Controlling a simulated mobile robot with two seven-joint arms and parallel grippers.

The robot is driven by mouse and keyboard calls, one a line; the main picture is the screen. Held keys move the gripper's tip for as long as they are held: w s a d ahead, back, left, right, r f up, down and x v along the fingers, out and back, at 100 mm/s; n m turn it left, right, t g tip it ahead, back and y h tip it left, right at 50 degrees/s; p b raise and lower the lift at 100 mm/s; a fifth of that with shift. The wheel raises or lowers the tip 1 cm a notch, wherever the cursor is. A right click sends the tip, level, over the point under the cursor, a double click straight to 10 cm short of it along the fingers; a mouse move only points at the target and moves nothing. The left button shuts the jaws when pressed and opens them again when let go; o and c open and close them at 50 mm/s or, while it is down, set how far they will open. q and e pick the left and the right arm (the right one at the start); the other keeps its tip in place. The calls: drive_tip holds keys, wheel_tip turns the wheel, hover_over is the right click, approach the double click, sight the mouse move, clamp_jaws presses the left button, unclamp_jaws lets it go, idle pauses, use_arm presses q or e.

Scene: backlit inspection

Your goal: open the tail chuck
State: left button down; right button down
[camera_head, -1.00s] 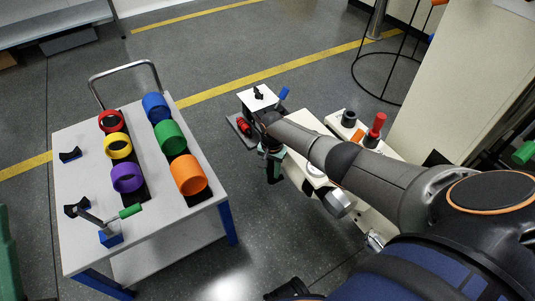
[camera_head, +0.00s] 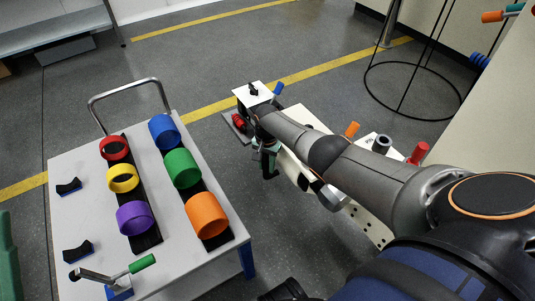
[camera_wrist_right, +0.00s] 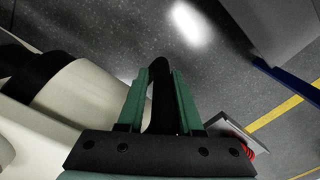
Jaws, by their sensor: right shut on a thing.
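My right gripper (camera_head: 268,165) reaches down beside the cream machine bed, near its far end; my arm covers much of this spot. In the right wrist view its green fingers (camera_wrist_right: 160,98) are shut on a black upright bar or lever (camera_wrist_right: 161,90), which passes between them. It may be the tail chuck's handle, but the chuck itself cannot be told apart, as it is hidden by the arm and fingers. The cream machine body (camera_wrist_right: 75,100) lies left of the fingers in that view. My left gripper is not in view.
A white cart (camera_head: 85,215) at left carries several coloured rings on black racks and a green-handled tool (camera_head: 140,264). A white plate (camera_head: 254,95), a blue grip (camera_head: 278,88) and a red part (camera_head: 239,122) stand beyond the gripper. A red post (camera_head: 419,153) stands at right.

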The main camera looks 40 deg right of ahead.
drive_tip(key=shift+w, duration=0.1)
drive_tip(key=c, duration=0.7)
unclamp_jaws()
drive_tip(key=shift+d, duration=0.1)
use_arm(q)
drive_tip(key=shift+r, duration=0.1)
use_arm(e)
drive_tip(key=shift+r+p, duration=0.5)
drive_tip(key=shift+r, duration=0.1)
use_arm(q)
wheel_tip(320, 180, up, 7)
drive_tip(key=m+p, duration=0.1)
drive_tip(key=p, duration=0.5)
use_arm(e)
wheel_tip(320, 180, up, 7)
drive_tip(key=shift+r+p, duration=0.55)
drive_tip(key=shift+r, duration=0.35)
wheel_tip(320, 180, up, 3)
drive_tip(key=shift+f+p, duration=0.2)
drive_tip(key=shift+p, duration=0.55)
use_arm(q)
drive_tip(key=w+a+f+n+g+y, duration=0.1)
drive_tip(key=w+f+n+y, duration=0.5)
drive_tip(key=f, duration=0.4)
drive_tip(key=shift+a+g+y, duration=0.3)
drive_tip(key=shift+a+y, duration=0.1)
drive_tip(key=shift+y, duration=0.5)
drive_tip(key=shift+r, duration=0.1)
